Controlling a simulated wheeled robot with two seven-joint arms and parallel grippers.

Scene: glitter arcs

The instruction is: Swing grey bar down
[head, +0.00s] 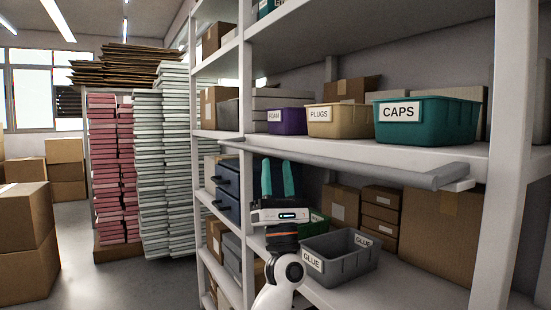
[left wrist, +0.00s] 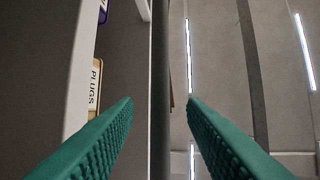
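The grey bar (head: 350,159) runs lengthwise along the front edge of the middle shelf, roughly level, its thick right end near the right post. My left gripper (head: 276,162) points up from below, with its teal fingertips close under the bar's left half. In the left wrist view the gripper (left wrist: 160,98) is open, and the dark bar (left wrist: 161,60) runs upright through the gap between the fingers, with space on both sides. I cannot tell how far the bar is from the fingertips in depth. My right gripper is out of view.
On the middle shelf (head: 480,160) stand a teal CAPS bin (head: 425,122), a tan PLUGS bin (head: 341,121) and a purple bin (head: 287,122). A grey GLUE bin (head: 340,262) is on the shelf below, right of my arm. A white post (head: 505,150) stands at right.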

